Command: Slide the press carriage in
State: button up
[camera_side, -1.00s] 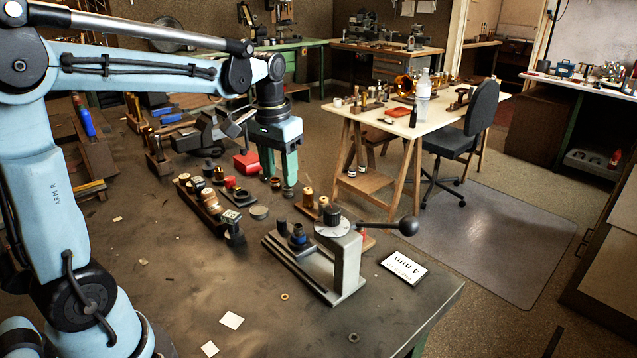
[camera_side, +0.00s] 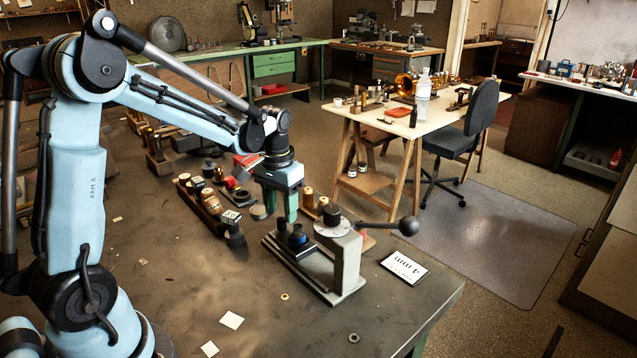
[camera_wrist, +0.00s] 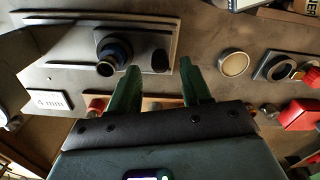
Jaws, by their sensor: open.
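The press (camera_side: 347,262) stands near the table's front right, with a grey upright, a round dial on top and a lever ending in a black ball (camera_side: 409,226). Its carriage, bearing a dark die with a blue ring (camera_side: 297,238), sits on the base to the left of the upright. The die also shows in the wrist view (camera_wrist: 113,52). My gripper (camera_side: 284,218) points down just behind the carriage end of the press. I cannot tell whether a finger touches the carriage.
A rack of dies (camera_side: 210,204) lies left of the press. A red block (camera_wrist: 300,115) and a round disc (camera_wrist: 234,64) sit nearby. Brass-coloured pieces (camera_side: 308,197) stand behind the press. A "4 mm" card (camera_side: 403,266) lies to its right. The table front is mostly clear.

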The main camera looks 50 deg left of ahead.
jog(key=shift+f, duration=1.15)
grip_shut()
